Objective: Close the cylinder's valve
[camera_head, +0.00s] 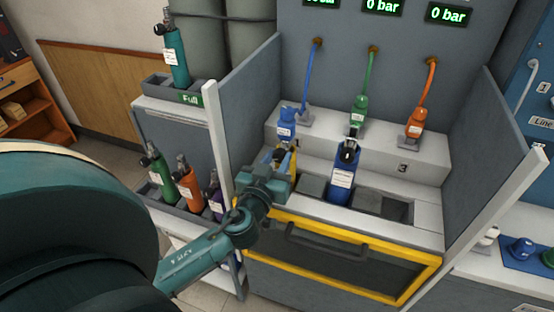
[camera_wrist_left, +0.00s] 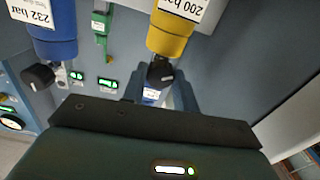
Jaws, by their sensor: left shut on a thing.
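A yellow cylinder (camera_wrist_left: 172,38) labelled 200 bar shows upside down in the left wrist view, with a black valve knob (camera_wrist_left: 160,75) at its end. My left gripper (camera_wrist_left: 160,92) has its fingers on either side of this knob and is shut on it. In the head view my left gripper (camera_head: 287,163) is at the left slot of the bench, and only a bit of the yellow cylinder (camera_head: 279,156) shows behind it. A blue cylinder (camera_head: 342,183) with a black knob stands upright in the middle slot. It also shows in the left wrist view (camera_wrist_left: 52,35), labelled 232 bar.
Blue (camera_head: 286,122), green (camera_head: 360,110) and orange (camera_head: 416,122) regulators sit on a grey ledge (camera_head: 395,150) behind the slots. A yellow-framed door (camera_head: 330,238) is below. A rack at left holds green (camera_head: 163,180), orange (camera_head: 188,185) and purple (camera_head: 215,198) cylinders. Side panels flank the bench.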

